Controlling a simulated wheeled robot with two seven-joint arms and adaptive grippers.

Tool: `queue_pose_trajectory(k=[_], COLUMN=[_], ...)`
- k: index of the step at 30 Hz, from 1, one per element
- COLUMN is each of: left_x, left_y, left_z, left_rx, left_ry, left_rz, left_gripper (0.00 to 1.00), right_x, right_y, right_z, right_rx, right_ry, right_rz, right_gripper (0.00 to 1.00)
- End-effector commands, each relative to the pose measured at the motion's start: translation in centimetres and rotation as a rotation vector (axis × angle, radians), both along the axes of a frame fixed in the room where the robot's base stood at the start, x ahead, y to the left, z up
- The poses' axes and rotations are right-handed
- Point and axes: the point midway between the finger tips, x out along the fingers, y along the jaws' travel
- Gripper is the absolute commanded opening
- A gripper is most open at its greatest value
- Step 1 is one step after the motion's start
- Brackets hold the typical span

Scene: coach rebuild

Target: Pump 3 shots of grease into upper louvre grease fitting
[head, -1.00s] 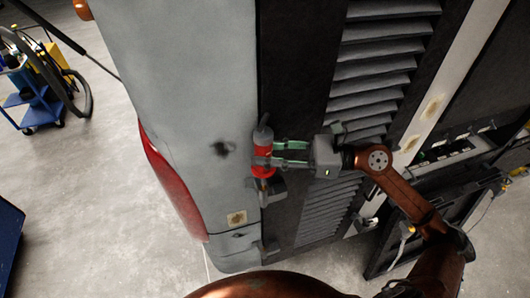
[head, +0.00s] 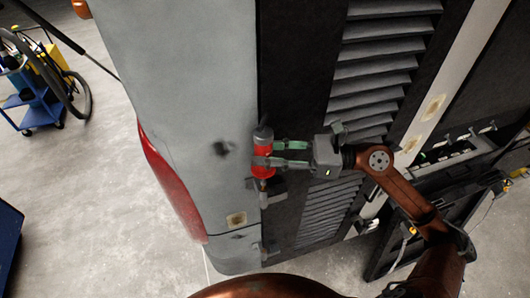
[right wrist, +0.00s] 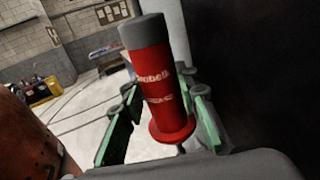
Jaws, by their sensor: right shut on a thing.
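A red grease gun (head: 262,155) with a grey end cap is held upright at the edge of the grey coach body panel. My right gripper (head: 279,154) comes from the right and is shut on it, with green fingers around the barrel. In the right wrist view the red barrel (right wrist: 160,85) with pale lettering stands between the fingers, slightly tilted. The upper louvres (head: 375,75) lie behind and to the right of the gripper. I cannot make out the grease fitting or whether the gun's nozzle touches anything. My left gripper is out of view.
Lower louvres (head: 327,212) sit below my right gripper. A grey bracket (head: 272,190) juts out just under the grease gun. A blue cart (head: 40,108) with a black hose stands on the floor at left. The floor between cart and coach is clear.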

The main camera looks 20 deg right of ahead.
Motion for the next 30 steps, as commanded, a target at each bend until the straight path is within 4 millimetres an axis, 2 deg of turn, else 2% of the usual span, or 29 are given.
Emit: queue_pose_trajectory(k=[30], left_x=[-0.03], left_y=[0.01], left_z=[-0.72], left_rx=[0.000], left_ry=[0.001], left_rz=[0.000], left_gripper=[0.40], right_x=[0.00], right_y=[-0.01], right_z=[-0.35], right_rx=[0.002], right_ry=[-0.002], right_rz=[0.000], right_gripper=[0.00])
